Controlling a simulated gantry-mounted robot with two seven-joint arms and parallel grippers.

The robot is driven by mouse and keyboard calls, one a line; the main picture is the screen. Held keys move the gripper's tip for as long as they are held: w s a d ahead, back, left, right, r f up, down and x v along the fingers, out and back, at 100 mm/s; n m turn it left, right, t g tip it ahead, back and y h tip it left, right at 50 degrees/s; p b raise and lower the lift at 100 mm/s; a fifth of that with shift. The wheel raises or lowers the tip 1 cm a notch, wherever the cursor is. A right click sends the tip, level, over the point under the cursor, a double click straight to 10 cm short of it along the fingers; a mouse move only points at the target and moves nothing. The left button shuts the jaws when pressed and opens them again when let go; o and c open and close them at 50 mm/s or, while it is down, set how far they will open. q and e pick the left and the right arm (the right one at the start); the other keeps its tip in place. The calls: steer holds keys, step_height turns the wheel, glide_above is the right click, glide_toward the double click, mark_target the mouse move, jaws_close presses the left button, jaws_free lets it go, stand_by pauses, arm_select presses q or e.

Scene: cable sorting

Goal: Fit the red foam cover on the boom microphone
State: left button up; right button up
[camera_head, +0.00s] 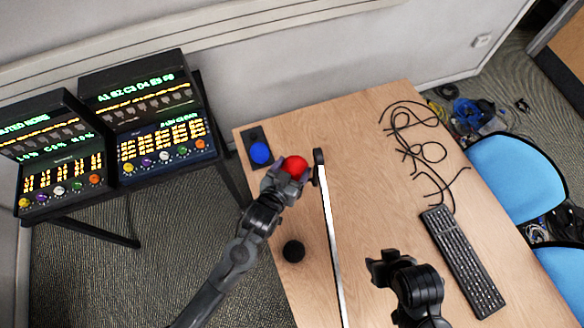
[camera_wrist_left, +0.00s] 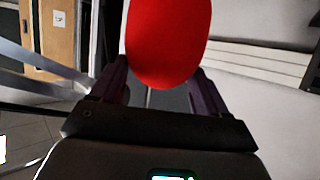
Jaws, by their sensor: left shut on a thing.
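The red foam cover (camera_head: 295,166) is a rounded red piece near the far left part of the desk. My left gripper (camera_head: 284,176) is shut on it. In the left wrist view the red foam cover (camera_wrist_left: 167,45) sits between the two fingers. The boom microphone (camera_head: 319,157) has a dark head at the far end of a long pale pole that runs towards the near edge. The red cover is just left of this head; I cannot tell if they touch. My right gripper (camera_head: 377,268) is over the near part of the desk; its fingers are not clear.
A blue foam cover (camera_head: 260,153) rests on a dark tray (camera_head: 250,135) at the desk's left edge. A black foam ball (camera_head: 293,251) lies nearer. A keyboard (camera_head: 462,262) and a black cable (camera_head: 407,150) lie to the right. Screens (camera_head: 147,115) stand left of the desk.

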arm_select(q)
steer(key=shift+f, duration=0.65)
steer(key=o, duration=1)
